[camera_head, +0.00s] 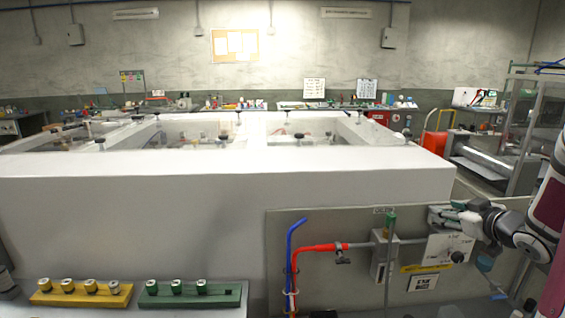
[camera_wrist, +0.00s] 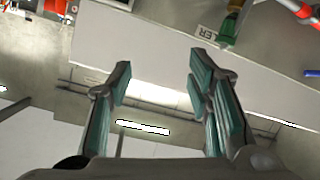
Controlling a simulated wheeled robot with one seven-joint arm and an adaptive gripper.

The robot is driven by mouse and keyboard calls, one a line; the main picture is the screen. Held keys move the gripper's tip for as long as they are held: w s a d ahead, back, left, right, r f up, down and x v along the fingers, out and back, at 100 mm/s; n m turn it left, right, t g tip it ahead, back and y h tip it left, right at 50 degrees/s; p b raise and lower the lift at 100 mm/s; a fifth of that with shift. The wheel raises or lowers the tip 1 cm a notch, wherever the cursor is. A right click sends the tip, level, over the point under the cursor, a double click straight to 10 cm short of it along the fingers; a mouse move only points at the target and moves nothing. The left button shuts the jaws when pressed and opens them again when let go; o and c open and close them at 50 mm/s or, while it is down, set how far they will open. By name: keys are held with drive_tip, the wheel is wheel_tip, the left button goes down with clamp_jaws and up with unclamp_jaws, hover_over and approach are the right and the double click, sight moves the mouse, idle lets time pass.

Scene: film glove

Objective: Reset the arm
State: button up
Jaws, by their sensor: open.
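My arm reaches in from the right edge of the head view, bent, with my gripper (camera_head: 440,213) pointing left in front of the grey panel (camera_head: 335,220). In the wrist view my gripper (camera_wrist: 158,80) shows two teal-padded fingers spread wide apart. Nothing is between them. The gripper is near a white plate with a black knob (camera_head: 457,256) and to the right of a green-topped valve fitting (camera_head: 391,222). In the head view I cannot tell whether the fingers touch the panel parts.
Red pipe (camera_head: 320,247) and blue pipe (camera_head: 290,240) run on the panel. A large white glove box (camera_head: 200,190) fills the middle. A yellow rack (camera_head: 80,298) and a green rack (camera_head: 190,300) hold small metal pieces at the lower left. A metal shelf frame (camera_head: 520,130) stands right.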

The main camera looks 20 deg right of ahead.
drive_tip(key=s+a+r+m+g+h, duration=0.1)
drive_tip(key=a+r+g, duration=0.1)
drive_tip(key=a+r, duration=0.5)
drive_tip(key=a+r+m+g+h, duration=0.1)
drive_tip(key=a+r+g+h, duration=0.15)
drive_tip(key=a, duration=0.75)
drive_tip(key=s+a+f+g+y, duration=0.2)
drive_tip(key=s+a+g+y, duration=0.2)
drive_tip(key=s+a, duration=1.6)
drive_tip(key=a+y, duration=0.2)
drive_tip(key=a, duration=0.1)
drive_tip(key=shift+s+a+f+n, duration=0.15)
drive_tip(key=shift+a+f+n, duration=0.1)
drive_tip(key=shift+n, duration=0.05)
drive_tip(key=shift+d+g, duration=0.1)
drive_tip(key=shift+g, duration=0.15)
